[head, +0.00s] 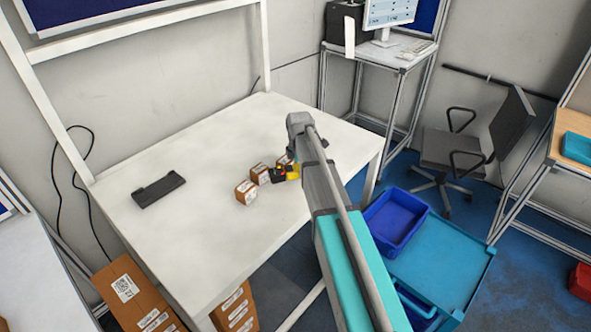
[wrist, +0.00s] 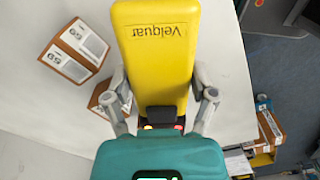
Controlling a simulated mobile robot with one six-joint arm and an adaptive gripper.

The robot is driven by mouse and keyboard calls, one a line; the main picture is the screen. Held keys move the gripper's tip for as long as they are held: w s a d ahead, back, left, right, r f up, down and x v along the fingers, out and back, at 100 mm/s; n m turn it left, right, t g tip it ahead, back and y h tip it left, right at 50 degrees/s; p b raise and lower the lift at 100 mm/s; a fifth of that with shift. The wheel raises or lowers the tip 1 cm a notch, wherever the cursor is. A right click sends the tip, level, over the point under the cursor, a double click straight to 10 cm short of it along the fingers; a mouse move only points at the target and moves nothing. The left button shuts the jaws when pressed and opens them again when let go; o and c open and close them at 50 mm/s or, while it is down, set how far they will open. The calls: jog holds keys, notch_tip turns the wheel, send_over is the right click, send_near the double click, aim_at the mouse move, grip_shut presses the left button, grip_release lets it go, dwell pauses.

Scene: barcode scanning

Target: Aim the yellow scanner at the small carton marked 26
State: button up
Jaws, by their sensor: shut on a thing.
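The yellow scanner (wrist: 155,60), lettered "Velquar", is between the two grey fingers of my gripper (wrist: 164,98) in the wrist view. My gripper is shut on it. In the head view the scanner (head: 293,172) shows in part beside my arm, above the white table, and the arm hides most of the gripper. Two small brown cartons with white labels, one nearer (head: 246,192) and one farther (head: 259,173), stand left of the scanner. In the wrist view, one carton (wrist: 75,50) is clear of the gripper and another (wrist: 103,100) is partly behind the left finger. I cannot read a 26 on either.
A black holder (head: 158,190) lies on the white table (head: 190,240) at the left. The table's front area is clear. A blue bin (head: 397,220) stands on a cart (head: 455,262) to the right. Large cartons (head: 135,295) stand below the table's front edge.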

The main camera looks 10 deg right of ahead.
jog(key=shift+f, duration=0.1)
notch_tip(320, 180, down, 7)
jog(key=b, duration=0.7)
jog(key=shift+r, duration=0.25)
notch_tip(320, 180, up, 12)
jog(key=p, duration=1.2)
jog(key=shift+f, duration=0.15)
jog(key=shift+f, duration=0.1)
jog(key=b, duration=0.5)
send_near(299, 190)
jog(key=shift+w, duration=0.15)
